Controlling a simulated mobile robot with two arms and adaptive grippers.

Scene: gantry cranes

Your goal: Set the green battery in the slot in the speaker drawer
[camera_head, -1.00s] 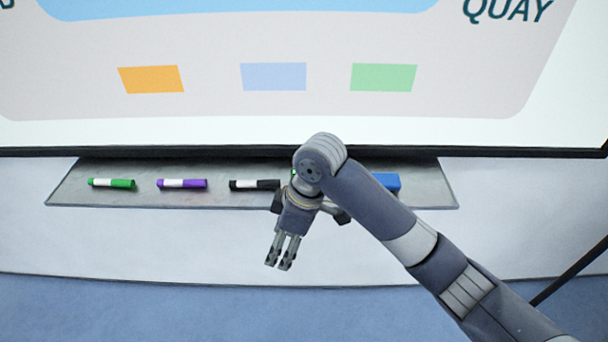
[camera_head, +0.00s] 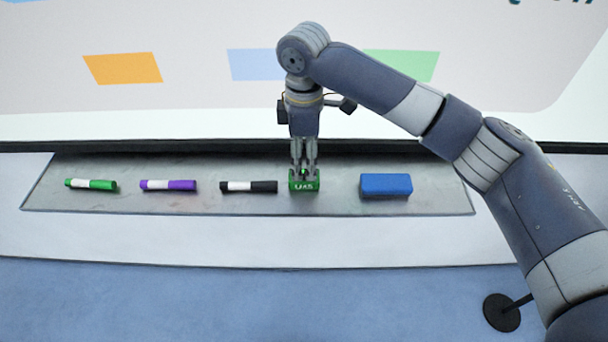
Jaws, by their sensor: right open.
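The green battery (camera_head: 304,184), a small block with white lettering, sits on the grey tray between the black marker and the blue block. My right gripper (camera_head: 304,172) points straight down over it, with its fingertips at the battery's top. The fingers are open, and I cannot tell whether they touch it. The speaker drawer and its slot are not in view. My left gripper is not in view.
The grey tray (camera_head: 130,201) runs below the whiteboard (camera_head: 190,118). On it lie a green marker (camera_head: 91,184), a purple marker (camera_head: 168,185), a black marker (camera_head: 248,187) and a blue block (camera_head: 386,185). A black round foot (camera_head: 501,313) stands at lower right.

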